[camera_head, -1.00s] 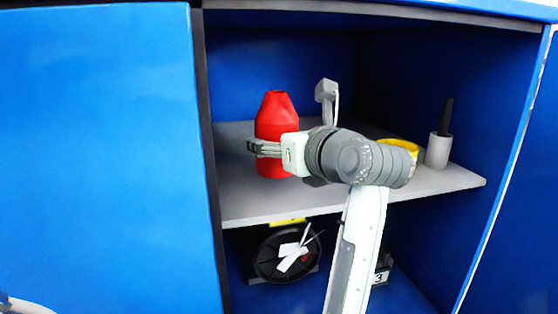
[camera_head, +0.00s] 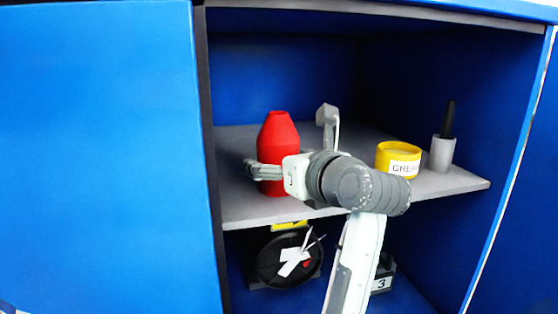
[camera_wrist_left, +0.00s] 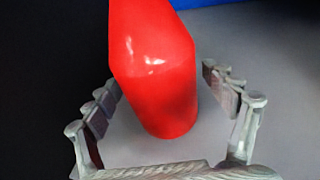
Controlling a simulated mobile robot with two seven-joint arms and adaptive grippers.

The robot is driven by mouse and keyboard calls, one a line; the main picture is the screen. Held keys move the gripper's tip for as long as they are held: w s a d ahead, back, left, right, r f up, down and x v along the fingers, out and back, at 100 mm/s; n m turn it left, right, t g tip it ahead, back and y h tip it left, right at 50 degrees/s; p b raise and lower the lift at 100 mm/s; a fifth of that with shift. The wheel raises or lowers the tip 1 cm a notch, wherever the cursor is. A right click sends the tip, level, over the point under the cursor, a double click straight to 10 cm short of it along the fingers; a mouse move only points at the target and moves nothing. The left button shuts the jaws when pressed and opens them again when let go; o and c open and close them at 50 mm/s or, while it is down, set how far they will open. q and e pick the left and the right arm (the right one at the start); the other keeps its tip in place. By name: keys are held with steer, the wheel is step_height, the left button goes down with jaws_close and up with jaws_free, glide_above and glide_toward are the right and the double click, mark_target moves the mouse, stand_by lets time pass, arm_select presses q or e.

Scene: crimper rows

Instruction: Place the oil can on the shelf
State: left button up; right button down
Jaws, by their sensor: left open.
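The red oil can (camera_head: 278,145) stands upright on the grey shelf (camera_head: 250,208) inside the blue cabinet, toward its left side. My left gripper (camera_head: 288,142) is open around the can, with one finger to its left front and the other to its right. In the left wrist view the can (camera_wrist_left: 155,75) stands between the two spread fingers (camera_wrist_left: 160,80), with grey surface showing on both sides of its lower part. My left arm covers part of the shelf's front edge. My right gripper is not in view.
A yellow grease tin (camera_head: 398,160) and a grey cup (camera_head: 441,153) holding a dark-handled item stand at the right on the shelf. Below are a black round container (camera_head: 275,272) and a box marked 3 (camera_head: 382,280).

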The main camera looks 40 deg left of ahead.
arm_select(q)
steer(key=shift+r, duration=0.1)
steer(key=shift+r+p, duration=0.25)
steer(key=shift+p, duration=0.05)
steer(key=v, duration=1.2)
steer(key=shift+f+p, duration=0.2)
steer(key=shift+p, duration=0.25)
